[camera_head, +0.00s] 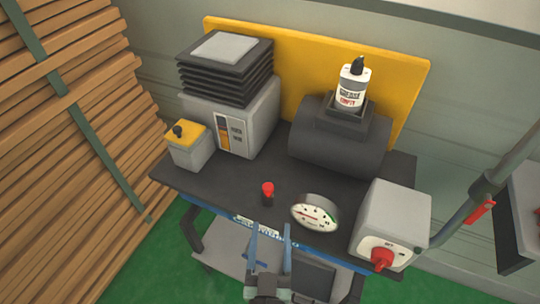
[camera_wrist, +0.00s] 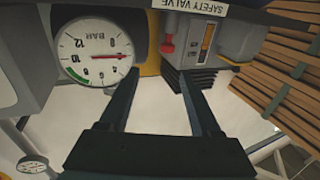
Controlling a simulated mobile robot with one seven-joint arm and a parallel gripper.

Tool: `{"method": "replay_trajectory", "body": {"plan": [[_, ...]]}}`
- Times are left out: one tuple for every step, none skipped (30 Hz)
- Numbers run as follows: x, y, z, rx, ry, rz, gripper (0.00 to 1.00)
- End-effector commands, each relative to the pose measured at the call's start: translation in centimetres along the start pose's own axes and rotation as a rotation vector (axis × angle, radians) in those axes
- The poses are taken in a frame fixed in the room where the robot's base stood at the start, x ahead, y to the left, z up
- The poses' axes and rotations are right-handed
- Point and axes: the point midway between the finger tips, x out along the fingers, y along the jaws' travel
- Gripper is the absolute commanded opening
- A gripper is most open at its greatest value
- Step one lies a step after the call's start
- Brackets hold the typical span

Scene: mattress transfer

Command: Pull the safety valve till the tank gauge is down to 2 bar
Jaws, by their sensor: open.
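The safety valve is a small red knob (camera_head: 267,188) on a dark stem, standing at the front of the dark bench top. It shows in the wrist view (camera_wrist: 167,46) beyond the gap between my fingers. My gripper (camera_head: 270,226) is open and empty, just in front of the bench edge, apart from the knob. The round white gauge (camera_head: 315,213) stands right of the valve. In the wrist view the gauge (camera_wrist: 92,52) appears upside down; its red needle points to the dial's left side, with the number there unclear. The dark cylindrical tank (camera_head: 335,150) lies behind.
A grey box with a red rotary switch (camera_head: 383,258) stands right of the gauge. A grey unit (camera_head: 240,115) with a black ribbed stack and a small yellow-topped box (camera_head: 187,143) stand at left. A bottle (camera_head: 353,88) sits on the tank. Stacked planks (camera_head: 60,120) fill the left.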

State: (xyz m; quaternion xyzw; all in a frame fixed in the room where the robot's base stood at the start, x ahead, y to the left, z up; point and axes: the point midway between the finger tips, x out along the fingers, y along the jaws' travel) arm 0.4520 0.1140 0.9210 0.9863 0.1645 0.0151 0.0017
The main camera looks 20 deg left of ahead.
Motion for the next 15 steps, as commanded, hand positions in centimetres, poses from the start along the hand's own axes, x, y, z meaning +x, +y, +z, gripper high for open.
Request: {"method": "replay_trajectory", "body": {"plan": [[-0.7,-0.5,-0.3,0.003,-0.017,-0.013,0.64],[-0.9,-0.7,-0.1,0.005,-0.023,-0.018,0.64],[-1.2,-0.9,0.2,0.007,-0.028,-0.023,0.64],[-1.3,-1.0,0.3,0.009,-0.030,-0.026,0.64],[-1.3,-1.1,0.4,0.010,-0.031,-0.028,0.64],[-1.1,-1.1,0.5,0.010,-0.031,-0.030,0.64],[-1.0,-1.1,0.5,0.011,-0.031,-0.030,0.64],[-0.7,-1.1,0.5,0.011,-0.030,-0.030,0.64],[-0.2,-1.1,0.6,0.011,-0.030,-0.030,0.64],[0.1,-1.1,0.6,0.010,-0.030,-0.029,0.64],[0.6,-1.1,0.5,0.009,-0.028,-0.029,0.64],[1.2,-1.1,0.5,0.008,-0.028,-0.029,0.64],[1.8,-1.1,0.5,0.008,-0.027,-0.029,0.64],[2.4,-1.1,0.6,0.008,-0.027,-0.029,0.64],[3.1,-1.2,0.6,0.008,-0.028,-0.029,0.64]]}}
